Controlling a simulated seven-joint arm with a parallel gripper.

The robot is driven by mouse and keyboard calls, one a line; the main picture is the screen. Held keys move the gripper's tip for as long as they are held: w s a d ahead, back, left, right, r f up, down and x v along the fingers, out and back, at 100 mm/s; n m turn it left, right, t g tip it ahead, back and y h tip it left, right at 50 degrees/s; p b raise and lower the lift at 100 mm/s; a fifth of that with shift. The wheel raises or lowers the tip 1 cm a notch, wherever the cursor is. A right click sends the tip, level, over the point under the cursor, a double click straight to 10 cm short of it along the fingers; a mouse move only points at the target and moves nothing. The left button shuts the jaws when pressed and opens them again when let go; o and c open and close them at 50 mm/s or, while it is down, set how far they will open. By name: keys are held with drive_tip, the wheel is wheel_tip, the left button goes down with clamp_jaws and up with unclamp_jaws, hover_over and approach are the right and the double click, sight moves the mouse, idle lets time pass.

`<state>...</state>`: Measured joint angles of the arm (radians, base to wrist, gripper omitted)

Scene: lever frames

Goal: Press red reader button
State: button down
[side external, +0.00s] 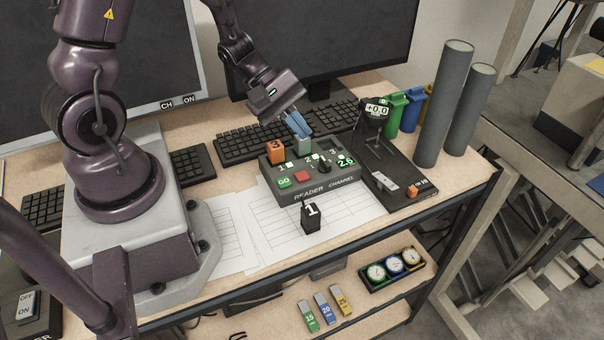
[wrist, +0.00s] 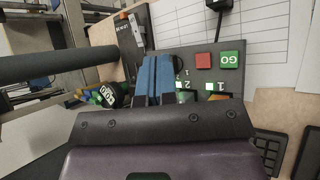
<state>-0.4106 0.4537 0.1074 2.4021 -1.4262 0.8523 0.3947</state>
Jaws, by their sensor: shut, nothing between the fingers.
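The red button (side external: 302,176) is a small square on the top of the dark reader channel box (side external: 325,188). It sits between the green GO button (side external: 284,182) and a black knob. In the wrist view the red button (wrist: 204,61) lies beside the green GO button (wrist: 231,58), uncovered. My gripper (side external: 303,133) is shut and empty, its blue fingers angled down above the back of the box near a grey-green block (side external: 303,145). In the wrist view the blue fingers (wrist: 154,62) are together, to the left of the red button and apart from it.
An orange block (side external: 276,152) marked 3 stands at the box's back left. A black block (side external: 311,217) marked 1 stands on paper in front. A small display stand (side external: 375,115) and two tall grey cylinders (side external: 445,100) are to the right. Keyboards and monitors stand behind.

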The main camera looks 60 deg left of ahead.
sight(297, 178)
drive_tip(key=shift+f, duration=4.2)
drive_tip(key=shift+f, duration=0.2)
drive_tip(key=shift+f, duration=0.25)
drive_tip(key=shift+s+f, duration=0.15)
drive_tip(key=shift+f, duration=0.5)
drive_tip(key=shift+s+r, duration=0.3)
drive_tip(key=shift+r, duration=0.4)
drive_tip(key=shift+w+r, duration=0.1)
